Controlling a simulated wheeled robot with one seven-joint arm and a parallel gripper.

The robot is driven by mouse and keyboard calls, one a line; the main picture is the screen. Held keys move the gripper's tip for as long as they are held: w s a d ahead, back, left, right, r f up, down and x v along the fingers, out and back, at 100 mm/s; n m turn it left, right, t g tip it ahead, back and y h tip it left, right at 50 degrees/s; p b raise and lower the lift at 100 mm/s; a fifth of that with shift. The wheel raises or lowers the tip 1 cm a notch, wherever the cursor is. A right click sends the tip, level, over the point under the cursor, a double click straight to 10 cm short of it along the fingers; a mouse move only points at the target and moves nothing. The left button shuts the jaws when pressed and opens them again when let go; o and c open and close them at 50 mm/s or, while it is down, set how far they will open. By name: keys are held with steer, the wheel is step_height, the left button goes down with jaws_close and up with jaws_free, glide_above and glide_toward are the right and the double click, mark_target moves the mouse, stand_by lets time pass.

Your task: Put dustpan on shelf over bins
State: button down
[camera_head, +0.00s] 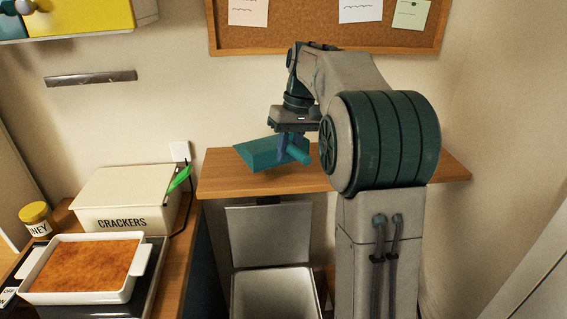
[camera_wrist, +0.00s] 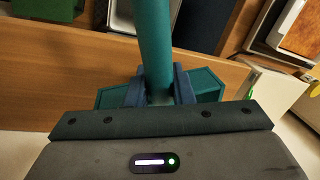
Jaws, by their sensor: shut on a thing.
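The teal dustpan (camera_head: 262,153) is in my gripper (camera_head: 293,146), over the left part of the wooden shelf (camera_head: 222,179). In the wrist view the gripper (camera_wrist: 160,85) is shut around the dustpan's round handle (camera_wrist: 154,40), with the pan's edges showing on both sides behind the fingers. The shelf also shows in the wrist view (camera_wrist: 60,70). Whether the dustpan touches the shelf or hangs just above it, I cannot tell. Below the shelf stands an open bin (camera_head: 275,293) with its grey lid (camera_head: 268,236) raised. My arm hides the right part of the shelf.
On the left counter are a cracker box (camera_head: 125,200), a yellow-lidded jar (camera_head: 36,218) and a white baking dish (camera_head: 125,290). A corkboard (camera_head: 300,40) hangs on the wall above the shelf. The shelf surface looks clear around the dustpan.

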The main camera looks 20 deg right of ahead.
steer(key=shift+w+a+f, duration=0.45)
steer(key=shift+w+a, duration=0.1)
steer(key=shift+a, duration=0.15)
steer(key=shift+f, duration=2.1)
steer(key=c, duration=1.3)
jaws_free()
steer(key=shift+f, duration=0.1)
steer(key=shift+o, duration=0.2)
steer(key=r, duration=0.4)
steer(key=d+r, duration=0.1)
steer(key=r, duration=0.3)
steer(key=d+r+p, duration=0.1)
steer(key=r, duration=0.3)
steer(key=shift+d, duration=0.1)
